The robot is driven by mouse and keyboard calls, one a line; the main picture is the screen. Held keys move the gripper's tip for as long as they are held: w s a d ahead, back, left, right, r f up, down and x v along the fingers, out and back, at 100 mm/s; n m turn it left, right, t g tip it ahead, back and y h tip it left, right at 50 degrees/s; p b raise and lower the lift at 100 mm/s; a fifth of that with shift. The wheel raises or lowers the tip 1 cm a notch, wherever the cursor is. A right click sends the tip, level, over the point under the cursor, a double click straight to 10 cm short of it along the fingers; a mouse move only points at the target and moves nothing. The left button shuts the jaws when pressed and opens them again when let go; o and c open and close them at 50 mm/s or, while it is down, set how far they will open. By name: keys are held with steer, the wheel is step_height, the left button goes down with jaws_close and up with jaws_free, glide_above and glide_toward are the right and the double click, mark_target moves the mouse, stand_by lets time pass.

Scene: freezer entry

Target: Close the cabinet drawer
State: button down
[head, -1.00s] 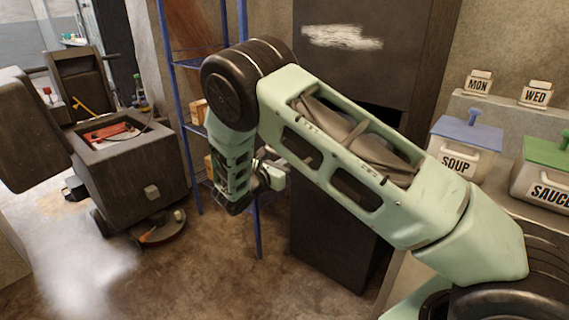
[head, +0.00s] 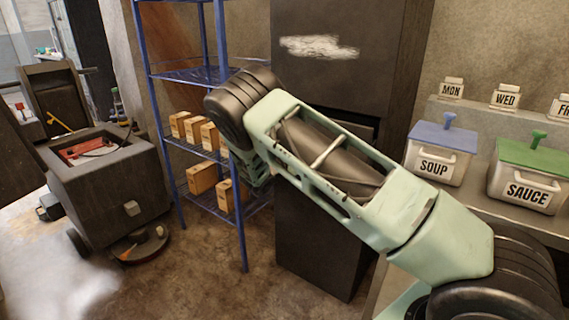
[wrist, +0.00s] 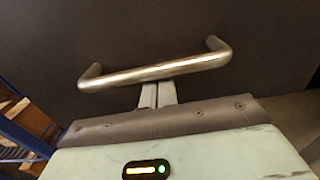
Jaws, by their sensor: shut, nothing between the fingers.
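The dark cabinet (head: 325,240) stands behind my arm in the head view. A dark gap (head: 355,124) shows in its front, just above my arm; the arm hides much of the front below it, so I cannot tell how far the drawer is out. In the wrist view a dark flat front (wrist: 150,35) with a curved metal bar handle (wrist: 170,70) fills most of the picture. My gripper (wrist: 157,94) is shut and empty. Its fingertips are close to the handle's middle, seen just below the bar; I cannot tell whether they touch. The head view hides my gripper behind the arm.
A blue wire shelf (head: 195,75) with several small boxes stands left of the cabinet. A dark floor machine (head: 110,180) is further left. A counter at right holds the SOUP tub (head: 440,150) and SAUCE tub (head: 540,170). Open floor (head: 200,285) lies in front.

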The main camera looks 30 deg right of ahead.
steer(key=b+x, duration=0.1)
steer(key=x, duration=0.9)
steer(key=shift+d+f+b, duration=0.15)
steer(key=shift+b, duration=0.15)
steer(key=shift+w+d, duration=0.2)
steer(key=shift+d, duration=0.45)
steer(key=shift+d+r, duration=0.1)
steer(key=shift+r, duration=0.2)
steer(key=shift+a, duration=0.25)
steer(key=v, duration=1.4)
steer(key=shift+f, duration=0.2)
